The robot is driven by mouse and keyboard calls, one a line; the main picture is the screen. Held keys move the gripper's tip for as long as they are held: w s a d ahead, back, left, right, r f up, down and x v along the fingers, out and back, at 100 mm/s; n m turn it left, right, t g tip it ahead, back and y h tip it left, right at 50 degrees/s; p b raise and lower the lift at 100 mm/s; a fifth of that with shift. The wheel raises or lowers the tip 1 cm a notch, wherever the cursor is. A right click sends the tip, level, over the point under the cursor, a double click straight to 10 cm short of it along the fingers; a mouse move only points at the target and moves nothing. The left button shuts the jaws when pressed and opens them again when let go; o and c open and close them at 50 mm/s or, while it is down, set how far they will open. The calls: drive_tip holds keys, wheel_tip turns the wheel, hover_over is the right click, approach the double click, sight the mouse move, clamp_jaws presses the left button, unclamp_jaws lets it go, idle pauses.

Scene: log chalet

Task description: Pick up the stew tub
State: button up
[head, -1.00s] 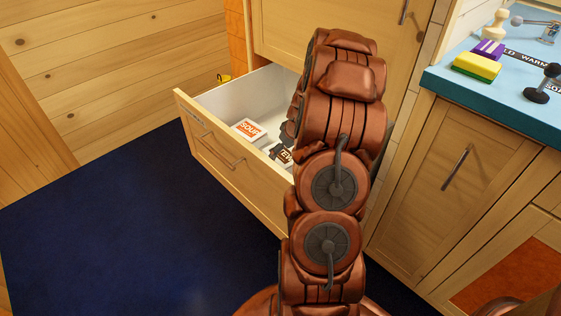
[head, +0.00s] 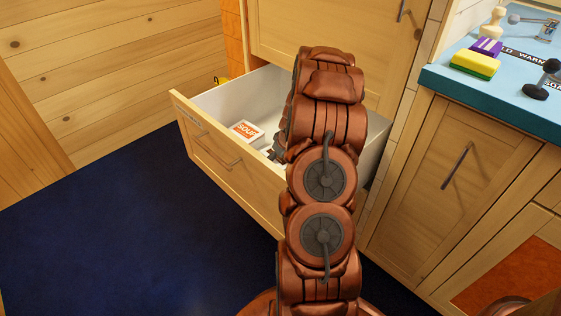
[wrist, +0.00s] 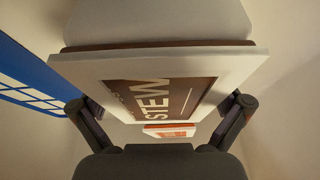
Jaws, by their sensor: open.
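The stew tub (wrist: 225,62) fills the upper middle of the wrist view, pale with a brown label reading STEW. My gripper (wrist: 161,106) is open, with one dark finger on either side of the tub's near part. I cannot tell whether the fingers touch it. In the head view my gripper (head: 277,150) shows only as a dark bit beside my arm, inside the open drawer (head: 222,150). The stew tub is hidden behind my arm there.
A soup box (head: 246,131) with an orange label lies in the drawer; it also shows beyond the stew tub in the wrist view (wrist: 170,131). A blue and white item (wrist: 35,72) is at the left. A blue counter (head: 450,80) stands at the right.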

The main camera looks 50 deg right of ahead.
drive_tip(key=shift+f, duration=0.25)
idle(0.3)
drive_tip(key=shift+c, duration=0.3)
drive_tip(key=c, duration=1.2)
